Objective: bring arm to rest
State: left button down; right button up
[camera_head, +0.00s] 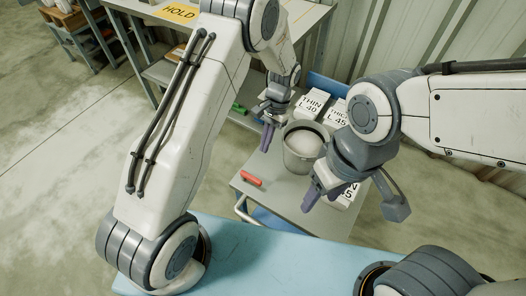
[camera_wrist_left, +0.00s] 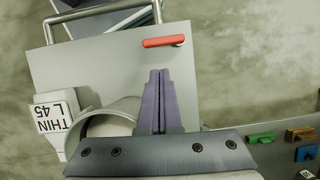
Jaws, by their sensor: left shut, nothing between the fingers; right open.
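My left gripper (camera_head: 268,138) hangs over the far left part of the grey cart top, beside a grey bucket (camera_head: 297,160). Its purple fingers are together and empty; they also show in the left wrist view (camera_wrist_left: 159,100), apart from the bucket rim. My right gripper (camera_head: 327,194) is over the right part of the cart, in front of the bucket, with its purple fingers apart. Its wrist hides part of the cart and some boxes. The bucket holds something pale.
A red bar (camera_head: 251,179) lies on the cart top (camera_head: 268,200). White labelled boxes (camera_head: 311,104) stand behind and right of the bucket. A bench with a yellow HOLD sign (camera_head: 180,12) is at the back left. The cart's front left is mostly clear.

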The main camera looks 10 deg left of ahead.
dwell(0.5)
pick_arm(q)
jog(key=s+d+r+m+t+h+p, duration=0.1)
jog(key=s+d+r+t+p, duration=0.15)
jog(key=s+r, duration=0.65)
jog(key=s+d+r+m+t+h+p, duration=0.1)
jog(key=s+d+r, duration=0.35)
jog(key=r, duration=0.75)
jog(key=s+a+r+p, duration=0.1)
jog(key=s+r, duration=0.2)
jog(key=s, duration=0.7)
jog(key=shift+a+r+m+h, duration=0.2)
jog(key=shift+r+m+h, duration=0.2)
jog(key=shift+t, duration=0.25)
